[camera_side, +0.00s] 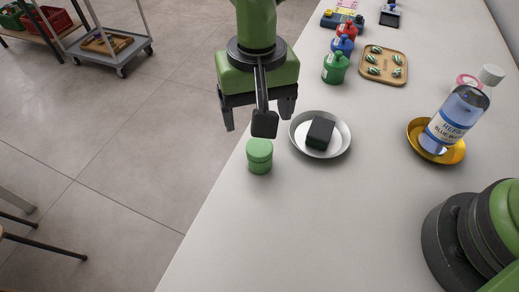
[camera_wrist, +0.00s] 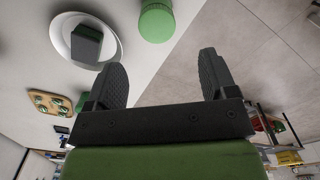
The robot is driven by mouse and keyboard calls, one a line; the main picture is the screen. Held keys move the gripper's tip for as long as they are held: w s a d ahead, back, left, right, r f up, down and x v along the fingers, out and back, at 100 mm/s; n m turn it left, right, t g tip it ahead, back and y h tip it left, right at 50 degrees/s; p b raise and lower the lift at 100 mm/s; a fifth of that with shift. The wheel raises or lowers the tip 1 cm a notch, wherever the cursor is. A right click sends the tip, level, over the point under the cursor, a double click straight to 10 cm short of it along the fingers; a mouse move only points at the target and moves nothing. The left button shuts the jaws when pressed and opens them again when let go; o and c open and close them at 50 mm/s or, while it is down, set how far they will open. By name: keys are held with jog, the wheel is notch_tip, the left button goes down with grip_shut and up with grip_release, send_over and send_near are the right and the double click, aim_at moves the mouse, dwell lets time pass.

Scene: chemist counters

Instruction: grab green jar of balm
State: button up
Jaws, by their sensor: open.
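The green jar of balm (camera_side: 259,156) stands upright on the white counter near its left edge in the side view. It also shows at the top middle of the wrist view (camera_wrist: 157,21), beyond the fingertips. My gripper (camera_side: 257,119) is open and empty, above the counter's edge and behind the jar in the side view. In the wrist view my gripper's two fingers (camera_wrist: 163,72) are spread wide, with nothing between them. The jar is apart from both fingers.
A white plate (camera_side: 341,139) with a black block (camera_side: 319,133) stands right of the jar. Farther right, a bottle (camera_side: 457,120) stands on a golden dish (camera_side: 459,155). Small colored bottles and a wooden tray (camera_side: 383,79) lie behind.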

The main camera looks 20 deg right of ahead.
aim_at(260, 147)
notch_tip(260, 147, down, 5)
jog(key=shift+s+a+r, duration=0.1)
jog(key=shift+r, duration=0.05)
jog(key=f, duration=0.5)
jog(key=shift+s+f, duration=0.3)
jog(key=shift+f, duration=0.05)
jog(key=shift+c, duration=0.3)
jog(key=c, duration=0.9)
